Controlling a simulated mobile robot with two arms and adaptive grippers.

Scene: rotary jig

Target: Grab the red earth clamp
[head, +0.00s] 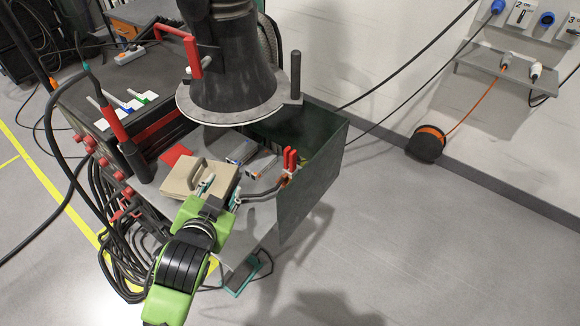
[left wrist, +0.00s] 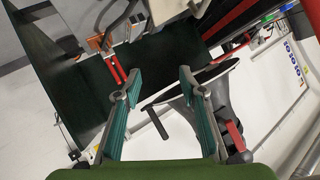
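The red earth clamp (head: 290,160) has two red handles and orange-brown jaws. It sits by the dark green side panel, at the right of the grey work surface. In the left wrist view the clamp (left wrist: 116,68) shows beyond the left finger's tip, with a grey cable by its jaws. My left gripper (head: 222,190) is left of the clamp and apart from it in the head view, beside a beige case. In the wrist view its two teal-padded fingers (left wrist: 159,76) stand wide apart with nothing between them. My right gripper is not in view.
The beige case (head: 183,180) with a handle lies close to my left gripper. A large dark column with a grey flange (head: 230,115) stands over the surface. The dark green panel (head: 312,190) borders it on the right. Cables (head: 105,220) hang at the left.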

